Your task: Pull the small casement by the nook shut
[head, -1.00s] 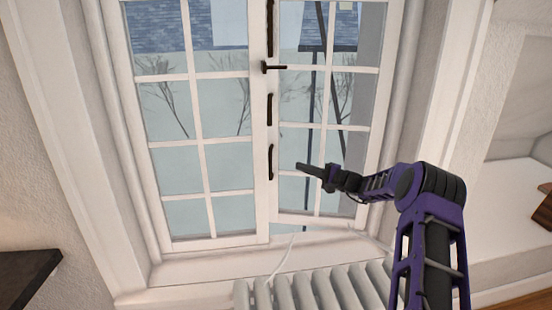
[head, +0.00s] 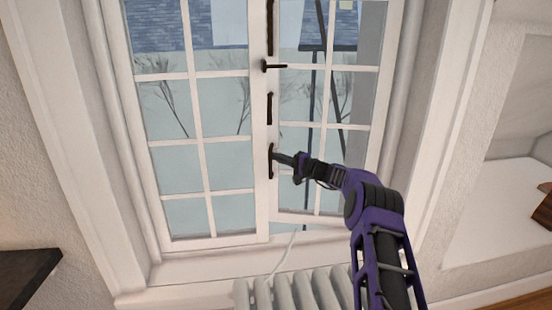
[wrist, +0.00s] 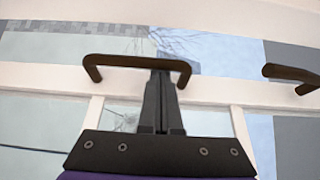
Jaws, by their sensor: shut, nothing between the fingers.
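The white-framed casement window (head: 200,146) has two paned sashes. The right sash (head: 325,128) has its bottom edge set higher than the left one's, so it appears to stand slightly ajar. A dark lower pull handle (head: 270,162) sits on the middle stile. It also shows in the wrist view as a dark bar on two legs (wrist: 120,61). My gripper (head: 278,158) is shut and empty, its tips at this handle. In the wrist view my fingertips (wrist: 160,78) lie just below the bar, between its legs; I cannot tell whether they touch it.
A second dark handle (head: 269,108) and a latch lever (head: 273,66) are higher on the middle stile. A white radiator (head: 300,290) stands below the sill. A recessed nook (head: 500,215) opens at right. A dark shelf corner (head: 25,272) is at lower left.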

